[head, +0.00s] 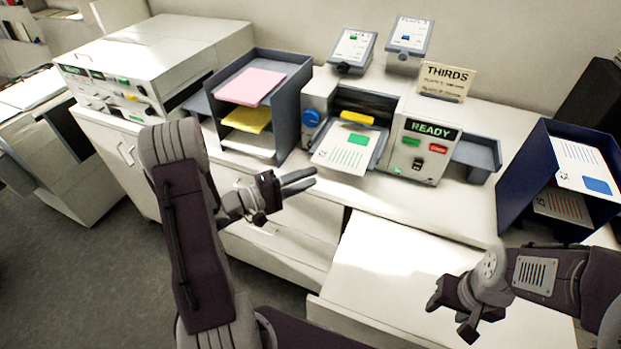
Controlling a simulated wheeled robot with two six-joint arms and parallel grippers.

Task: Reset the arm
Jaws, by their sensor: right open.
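My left gripper (313,178) is in front of the paper tray rack, over the front of the white cabinet, with nothing visible held. Its two fingers lie close together in this view, so how far apart they are is unclear. My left arm rises in the left centre of the view. My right gripper (450,318) is open and empty, low on the right, in front of the blue sorter and over the white surface at the front. My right arm comes in from the right edge.
A grey rack (302,92) holds pink, yellow and white paper. Right of it stands a folding machine (415,160) with a READY panel and a printed sheet. A THIRDS sign (446,82) stands behind. A blue sorter (520,178) is right, a large white machine (150,60) left.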

